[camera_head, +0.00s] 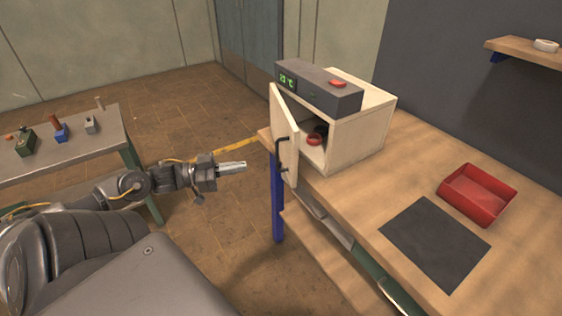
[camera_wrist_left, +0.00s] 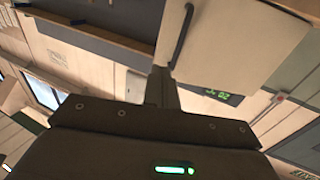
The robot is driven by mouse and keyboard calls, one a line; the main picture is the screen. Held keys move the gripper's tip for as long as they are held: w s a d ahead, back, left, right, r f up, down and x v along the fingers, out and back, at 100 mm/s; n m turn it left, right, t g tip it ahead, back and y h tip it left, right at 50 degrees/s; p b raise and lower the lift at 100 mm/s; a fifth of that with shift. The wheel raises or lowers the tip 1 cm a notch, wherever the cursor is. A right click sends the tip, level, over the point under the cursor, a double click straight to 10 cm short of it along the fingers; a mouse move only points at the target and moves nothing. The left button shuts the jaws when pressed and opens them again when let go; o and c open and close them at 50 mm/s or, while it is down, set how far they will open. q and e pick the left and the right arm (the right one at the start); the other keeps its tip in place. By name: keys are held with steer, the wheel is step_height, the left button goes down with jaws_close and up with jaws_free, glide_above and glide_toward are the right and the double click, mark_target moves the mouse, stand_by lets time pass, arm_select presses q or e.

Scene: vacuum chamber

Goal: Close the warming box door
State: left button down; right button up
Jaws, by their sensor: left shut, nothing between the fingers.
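The warming box (camera_head: 362,135) is a light wooden box on the workbench, with a dark control unit (camera_head: 320,88) on top. Its door (camera_head: 284,135) stands open, swung out toward the left, with a black bar handle (camera_head: 281,153) on its outer face. Red and dark round items (camera_head: 315,138) show inside. My left gripper (camera_head: 240,165) is shut and empty, to the left of the door and apart from it. In the left wrist view the door (camera_wrist_left: 235,45) and its handle (camera_wrist_left: 181,35) appear beyond the fingers (camera_wrist_left: 162,88). My right gripper is not in view.
The wooden workbench (camera_head: 350,205) carries a red tray (camera_head: 477,194) and a dark mat (camera_head: 435,243). A side table (camera_head: 75,150) with small tools stands at the left. A shelf (camera_head: 525,50) is on the right wall. The floor between the tables is clear.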

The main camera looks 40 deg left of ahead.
mark_target(292, 159)
arm_select(q)
steer(key=x, duration=1.1)
steer(key=shift+w, duration=0.25)
steer(key=shift+w+d, duration=0.45)
steer(key=shift+w, duration=0.05)
